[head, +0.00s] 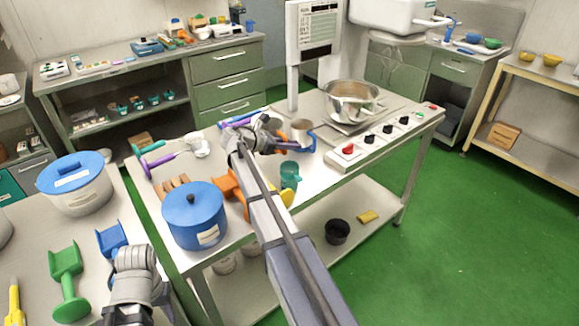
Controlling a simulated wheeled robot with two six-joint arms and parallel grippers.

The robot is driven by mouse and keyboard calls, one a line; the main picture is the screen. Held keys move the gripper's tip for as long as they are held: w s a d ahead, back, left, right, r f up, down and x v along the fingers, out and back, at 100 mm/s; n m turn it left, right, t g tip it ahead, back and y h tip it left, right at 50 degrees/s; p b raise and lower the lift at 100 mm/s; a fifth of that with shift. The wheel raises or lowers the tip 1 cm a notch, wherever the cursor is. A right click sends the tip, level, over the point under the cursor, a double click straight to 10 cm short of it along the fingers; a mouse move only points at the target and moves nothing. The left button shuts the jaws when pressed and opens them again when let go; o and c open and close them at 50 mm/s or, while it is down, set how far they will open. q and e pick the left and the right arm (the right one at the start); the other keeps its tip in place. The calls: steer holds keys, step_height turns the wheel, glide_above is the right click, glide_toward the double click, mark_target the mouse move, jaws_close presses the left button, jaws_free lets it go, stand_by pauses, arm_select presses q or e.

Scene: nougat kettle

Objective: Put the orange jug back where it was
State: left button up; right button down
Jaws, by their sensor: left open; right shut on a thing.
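An orange piece (229,187) shows on the steel table beside the blue-lidded pot, partly hidden behind my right arm; I cannot tell whether it is the orange jug.
A blue-lidded pot (194,215) and a teal cup (290,176) stand near my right arm. A mixing bowl (350,101) and a control panel (376,136) are at the right. A green scoop (67,283) lies at the left. The green floor right of the table is clear.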

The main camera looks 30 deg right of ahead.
steer(key=shift+f+b, duration=2.7)
steer(key=shift+f, duration=0.6)
arm_select(q)
step_height(320, 180, down, 6)
steer(key=shift+f, duration=0.2)
arm_select(e)
steer(key=shift+r, duration=0.1)
steer(key=c, duration=1.3)
jaws_free()
arm_select(q)
steer(key=shift+f, duration=0.1)
arm_select(e)
steer(key=o, duration=0.5)
steer(key=shift+c, duration=0.2)
steer(key=shift+r, duration=0.15)
arm_select(q)
step_height(320, 180, up, 5)
steer(key=p, duration=0.5)
arm_select(e)
steer(key=v, duration=1.2)
